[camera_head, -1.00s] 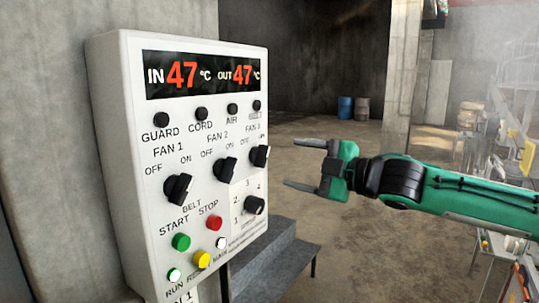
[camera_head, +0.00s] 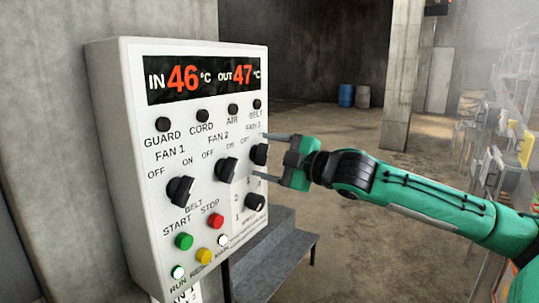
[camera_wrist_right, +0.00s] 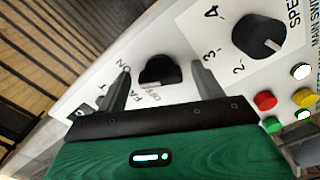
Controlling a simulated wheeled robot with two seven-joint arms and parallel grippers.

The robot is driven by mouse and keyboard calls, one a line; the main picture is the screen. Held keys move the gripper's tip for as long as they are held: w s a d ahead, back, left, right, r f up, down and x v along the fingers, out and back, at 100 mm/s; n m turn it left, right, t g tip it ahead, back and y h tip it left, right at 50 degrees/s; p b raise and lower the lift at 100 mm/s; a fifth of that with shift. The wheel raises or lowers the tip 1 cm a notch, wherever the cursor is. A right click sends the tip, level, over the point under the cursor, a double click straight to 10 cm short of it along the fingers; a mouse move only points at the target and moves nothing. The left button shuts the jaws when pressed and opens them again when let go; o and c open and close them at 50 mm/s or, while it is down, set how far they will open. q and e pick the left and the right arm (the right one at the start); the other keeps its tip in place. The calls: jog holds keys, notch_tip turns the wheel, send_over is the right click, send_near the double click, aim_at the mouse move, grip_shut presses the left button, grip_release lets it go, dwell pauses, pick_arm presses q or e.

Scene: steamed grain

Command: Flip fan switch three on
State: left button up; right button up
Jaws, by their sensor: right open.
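The fan 3 switch (camera_head: 258,154) is a black rotary knob at the right edge of the white control panel (camera_head: 140,218), below the FAN 3 label. My right gripper (camera_head: 261,157) is open at the panel, one finger above the knob and one below it. In the right wrist view the fan 3 knob (camera_wrist_right: 158,70) sits between the two open fingers of my right gripper (camera_wrist_right: 160,67), with a gap on each side. My left gripper is not in view.
The fan 1 knob (camera_head: 179,190) and fan 2 knob (camera_head: 226,171) are to the left. The speed knob (camera_head: 255,202) is just below my lower finger. Green, red and yellow buttons sit lower on the panel. Grey steps (camera_head: 275,260) stand behind it.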

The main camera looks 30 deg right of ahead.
jog(key=c, duration=1)
jog(key=shift+m, duration=1.4)
jog(key=o, duration=1)
